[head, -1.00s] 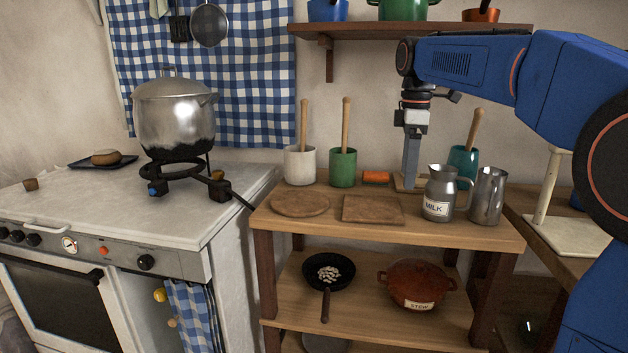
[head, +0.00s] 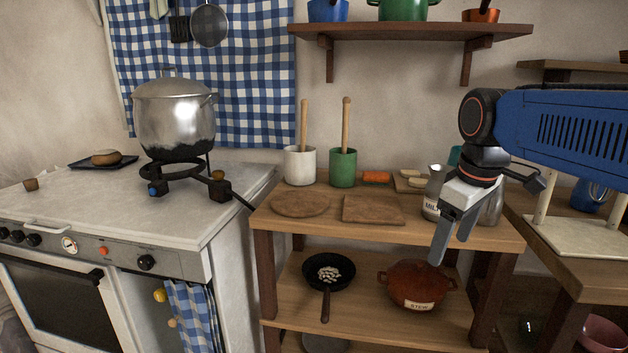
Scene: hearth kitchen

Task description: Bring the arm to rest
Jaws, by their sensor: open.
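My blue arm (head: 570,130) reaches in from the right in the head view, over the right part of the wooden shelf unit. My gripper (head: 451,252) hangs down in front of the unit's right side, tilted, with its two grey fingers apart and nothing between them. It covers part of the milk jug (head: 431,207) and most of the metal cup (head: 492,210) beside it. A teal crock (head: 455,156) is mostly hidden behind the gripper.
The wooden top (head: 360,238) holds a white crock (head: 299,166), a green crock (head: 343,168) and two brown boards. A stew pot (head: 408,283) and a black pan (head: 329,272) sit below. The stove (head: 150,240) with a large pot (head: 174,118) stands left.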

